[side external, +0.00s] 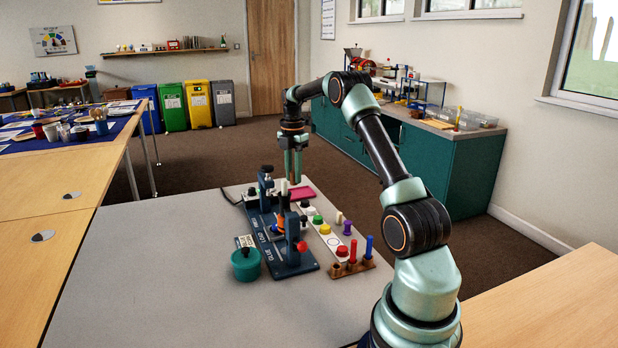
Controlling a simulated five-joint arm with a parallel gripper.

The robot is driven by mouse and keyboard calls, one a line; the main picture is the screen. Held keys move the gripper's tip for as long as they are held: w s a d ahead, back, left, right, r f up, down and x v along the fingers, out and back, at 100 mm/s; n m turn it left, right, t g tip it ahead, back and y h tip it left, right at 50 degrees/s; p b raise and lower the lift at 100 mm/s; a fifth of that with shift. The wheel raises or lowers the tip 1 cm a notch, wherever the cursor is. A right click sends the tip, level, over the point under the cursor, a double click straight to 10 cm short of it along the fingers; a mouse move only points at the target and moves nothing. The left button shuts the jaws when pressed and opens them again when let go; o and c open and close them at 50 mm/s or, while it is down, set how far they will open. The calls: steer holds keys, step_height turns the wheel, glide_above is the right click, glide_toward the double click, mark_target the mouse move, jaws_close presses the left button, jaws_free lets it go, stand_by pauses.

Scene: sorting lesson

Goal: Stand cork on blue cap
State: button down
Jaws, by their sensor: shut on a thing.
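My gripper (293,178) points down over the far end of the fixture on the grey table. Its fingers are close together and shut on a small pale piece (284,187), too small here to identify surely as the cork. A tan, cork-like piece (339,217) stands to the right, beside the row of coloured caps. A patch of blue (279,231) shows next to an orange part inside the fixture; I cannot tell whether it is the blue cap.
The dark blue fixture (292,266) has upright posts near my gripper. Green (317,219), yellow (325,229) and red (342,251) caps line a white strip. A teal pot (245,265) stands left; the table's front left is clear.

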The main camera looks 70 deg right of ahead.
steer(key=shift+w+a+f, duration=0.35)
steer(key=shift+a+f, duration=0.9)
steer(key=shift+f, duration=0.35)
steer(key=shift+w+a+f, duration=0.3)
steer(key=shift+a+f, duration=0.9)
steer(key=shift+f, duration=0.35)
steer(key=shift+w+a+f, duration=0.35)
steer(key=shift+a+f, duration=0.9)
steer(key=shift+f, duration=0.35)
steer(key=shift+f, duration=0.35)
steer(key=shift+c, duration=1.1)
jaws_free()
step_height(320, 180, up, 7)
